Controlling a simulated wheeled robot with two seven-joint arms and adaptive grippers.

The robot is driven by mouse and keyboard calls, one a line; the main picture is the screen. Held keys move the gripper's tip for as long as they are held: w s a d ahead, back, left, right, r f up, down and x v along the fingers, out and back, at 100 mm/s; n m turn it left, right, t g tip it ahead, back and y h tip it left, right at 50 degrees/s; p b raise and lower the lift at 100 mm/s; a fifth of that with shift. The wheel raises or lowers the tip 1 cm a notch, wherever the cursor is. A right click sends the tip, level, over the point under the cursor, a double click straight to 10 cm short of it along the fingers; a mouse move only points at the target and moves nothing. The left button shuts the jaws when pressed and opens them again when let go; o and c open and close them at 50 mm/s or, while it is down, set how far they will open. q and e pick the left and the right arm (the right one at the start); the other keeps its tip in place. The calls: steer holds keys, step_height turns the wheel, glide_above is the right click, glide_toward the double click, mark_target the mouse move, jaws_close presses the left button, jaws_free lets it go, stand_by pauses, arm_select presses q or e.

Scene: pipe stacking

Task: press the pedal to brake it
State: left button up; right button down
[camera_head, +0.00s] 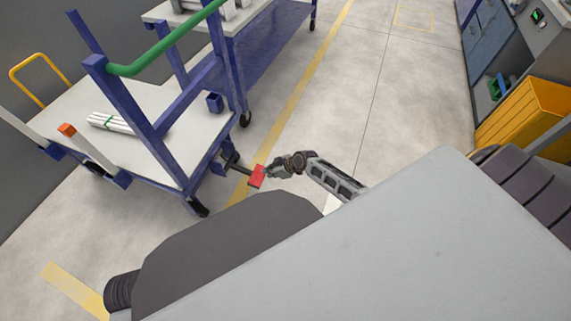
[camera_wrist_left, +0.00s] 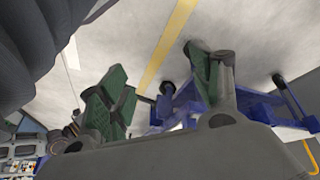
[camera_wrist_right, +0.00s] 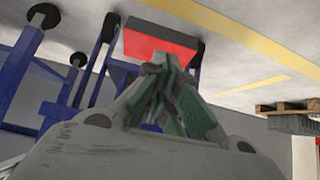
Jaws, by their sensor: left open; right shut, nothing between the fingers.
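The red pedal (camera_head: 257,177) sticks out on a dark arm from the lower right corner of the blue cart (camera_head: 150,165), low near the floor. My right gripper (camera_head: 269,172) is shut and empty, with its fingertips at the pedal's right edge. In the right wrist view the pedal (camera_wrist_right: 160,43) is straight beyond the closed fingertips (camera_wrist_right: 170,63); I cannot tell whether they touch it. My left gripper (camera_wrist_left: 160,82) shows only in its wrist view, open and empty, with blue cart framing beyond it.
White pipes (camera_head: 110,122) lie on the cart's light deck, and a green handle bar (camera_head: 165,48) tops its frame. A second cart (camera_head: 265,45) stands behind. A yellow crate (camera_head: 525,115) is at the right. The floor (camera_head: 365,110) between is clear.

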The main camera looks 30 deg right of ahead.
arm_select(q)
steer(key=r, duration=0.2)
steer(key=a+r+p, duration=0.1)
steer(key=shift+s+y, duration=0.3)
arm_select(e)
steer(key=s+d, duration=0.4)
steer(key=s, duration=0.1)
steer(key=shift+s+d+r, duration=0.15)
steer(key=shift+d+r, duration=0.05)
steer(key=shift+d, duration=0.1)
arm_select(q)
steer(key=shift+w, duration=0.1)
arm_select(e)
steer(key=shift+m, duration=0.3)
